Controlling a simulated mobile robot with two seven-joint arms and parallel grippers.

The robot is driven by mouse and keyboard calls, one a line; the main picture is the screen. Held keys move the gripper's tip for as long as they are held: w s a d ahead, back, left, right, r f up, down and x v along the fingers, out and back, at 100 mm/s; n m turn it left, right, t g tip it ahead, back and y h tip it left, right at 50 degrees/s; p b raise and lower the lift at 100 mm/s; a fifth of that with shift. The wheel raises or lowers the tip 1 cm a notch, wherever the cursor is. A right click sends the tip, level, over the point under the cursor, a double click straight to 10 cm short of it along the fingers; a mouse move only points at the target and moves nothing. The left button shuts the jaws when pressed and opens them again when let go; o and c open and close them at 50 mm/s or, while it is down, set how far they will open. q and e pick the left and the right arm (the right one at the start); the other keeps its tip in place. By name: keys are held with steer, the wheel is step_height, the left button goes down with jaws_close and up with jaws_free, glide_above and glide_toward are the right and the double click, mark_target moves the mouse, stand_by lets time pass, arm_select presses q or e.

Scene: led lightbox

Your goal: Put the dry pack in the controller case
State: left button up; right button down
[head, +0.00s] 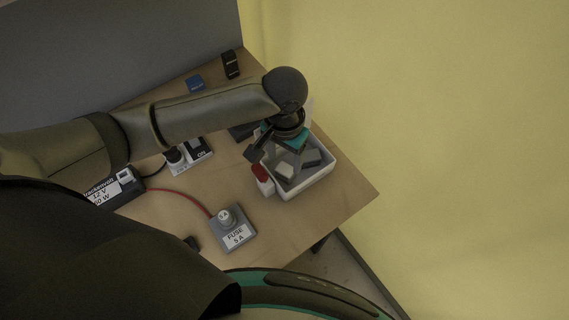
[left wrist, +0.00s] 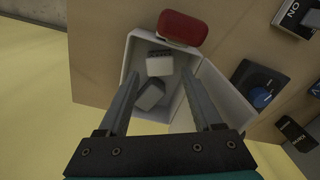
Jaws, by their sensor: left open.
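An open white case (head: 322,177) stands near the table's right edge; it also shows in the left wrist view (left wrist: 152,125). I take it as the controller case. Inside lie a pale block with dark slots (left wrist: 160,65) and a grey block (left wrist: 150,95). I cannot tell whether either is the dry pack. A red rounded item (left wrist: 182,27) sits outside, against the case wall; it also shows in the head view (head: 260,173). My left gripper (left wrist: 160,76) is open above the case, fingers apart, nothing held between them. My right gripper is out of view.
A fuse block (head: 232,230) with a red cable stands in front. A dark box with a blue knob (left wrist: 262,90) and an ON switch (head: 200,148) lie left of the case. A blue item (head: 195,83) and black item (head: 231,65) are farther back. Right of the table is open.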

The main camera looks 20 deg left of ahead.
mark_target(285, 171)
arm_select(q)
step_height(285, 171, up, 6)
steer(key=shift+f+p, duration=0.25)
steer(key=shift+p, duration=0.05)
steer(key=shift+c, duration=0.4)
stand_by(0.6)
